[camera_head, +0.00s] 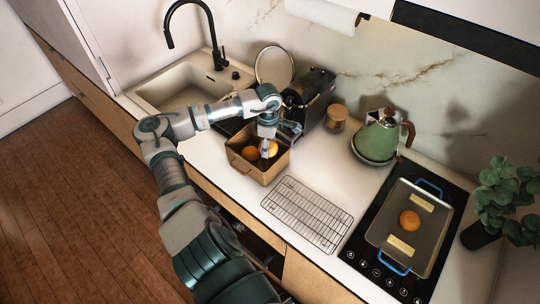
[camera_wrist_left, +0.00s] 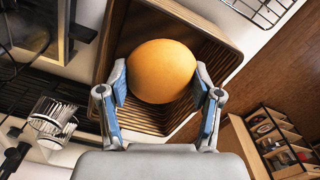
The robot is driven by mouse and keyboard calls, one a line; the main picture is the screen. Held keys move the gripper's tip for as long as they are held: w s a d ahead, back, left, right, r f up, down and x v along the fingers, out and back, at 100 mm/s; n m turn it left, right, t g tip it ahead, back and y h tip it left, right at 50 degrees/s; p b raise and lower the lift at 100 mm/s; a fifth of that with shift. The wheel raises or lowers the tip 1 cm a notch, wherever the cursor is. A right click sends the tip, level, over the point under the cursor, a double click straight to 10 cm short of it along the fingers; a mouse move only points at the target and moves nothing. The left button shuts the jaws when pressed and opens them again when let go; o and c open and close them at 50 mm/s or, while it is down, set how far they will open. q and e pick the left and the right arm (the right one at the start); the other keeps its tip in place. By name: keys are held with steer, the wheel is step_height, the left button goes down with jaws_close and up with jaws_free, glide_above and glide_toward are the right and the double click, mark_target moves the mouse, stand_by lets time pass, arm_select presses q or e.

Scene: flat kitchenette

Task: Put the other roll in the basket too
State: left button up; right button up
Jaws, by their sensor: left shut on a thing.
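My left gripper (camera_head: 268,138) points down into the brown basket (camera_head: 262,177) on the counter. It is shut on a round orange-brown roll (camera_head: 272,149). In the left wrist view the roll (camera_wrist_left: 162,71) sits between the two blue-padded fingers (camera_wrist_left: 160,88), with the ribbed basket wall (camera_wrist_left: 132,28) around and below it. A second round orange-brown thing (camera_head: 248,153), likely a roll, lies in the basket to the left of the held one; the wrist view hides it. My right gripper is in neither view.
A wire rack (camera_head: 307,212) lies empty right of the basket. On the black hob (camera_head: 361,238) a tray (camera_head: 427,241) holds another round bun (camera_head: 409,220) and two pale yellow blocks. A toaster (camera_head: 315,100), wooden jar (camera_head: 336,117) and green kettle (camera_head: 376,139) stand behind.

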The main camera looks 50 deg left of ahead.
mark_target(267, 166)
arm_select(q)
steer(key=f, duration=0.2)
steer(key=shift+s+a+f, duration=0.1)
steer(key=shift+s+f, duration=0.2)
steer(key=shift+f, duration=0.1)
steer(key=shift+s+f, duration=0.25)
steer(key=shift+f, duration=0.95)
steer(key=f, duration=0.2)
steer(key=f+p, duration=0.1)
steer(key=f, duration=0.1)
steer(key=shift+w, duration=0.2)
steer(key=shift+s, duration=0.1)
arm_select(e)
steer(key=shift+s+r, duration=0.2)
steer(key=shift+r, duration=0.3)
arm_select(q)
steer(key=o, duration=1.1)
steer(key=shift+f, duration=0.15)
steer(key=shift+o, duration=0.2)
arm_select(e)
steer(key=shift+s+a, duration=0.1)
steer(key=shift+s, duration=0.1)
arm_select(q)
step_height(267, 166, up, 12)
steer(key=shift+r+b, duration=0.15)
steer(key=shift+b, duration=0.45)
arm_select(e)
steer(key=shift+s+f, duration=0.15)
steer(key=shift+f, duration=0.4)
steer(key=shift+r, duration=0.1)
